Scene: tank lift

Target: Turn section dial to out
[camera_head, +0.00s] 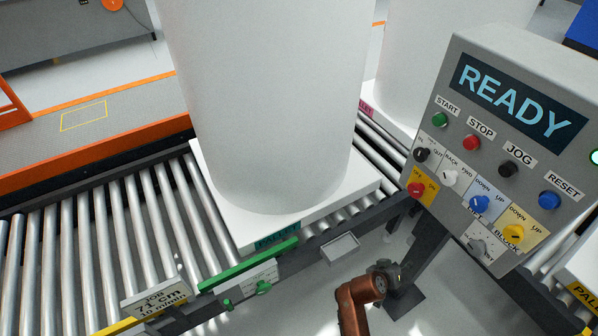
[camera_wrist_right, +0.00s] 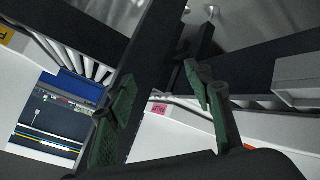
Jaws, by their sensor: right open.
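The control panel (camera_head: 452,125) stands at the right in the head view. A small black dial (camera_head: 421,155) at its left has a label beside it that reads OUT; its other lettering and exact pointer setting are too small to read. My right gripper (camera_head: 385,268) is below the panel in the head view, well apart from the dial, at the end of a copper-coloured arm. In the right wrist view my right gripper's green fingers (camera_wrist_right: 163,105) are spread with nothing between them. The dial cannot be made out in that view. My left gripper is not in view.
The panel has a READY display (camera_head: 517,98), several push buttons and other dials, including a white one (camera_head: 449,178) and a blue one (camera_head: 480,203). A white tank (camera_head: 270,100) stands on a pallet (camera_head: 225,190) on the roller conveyor (camera_head: 110,235). A dark rail (camera_head: 375,215) and post lie near my gripper.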

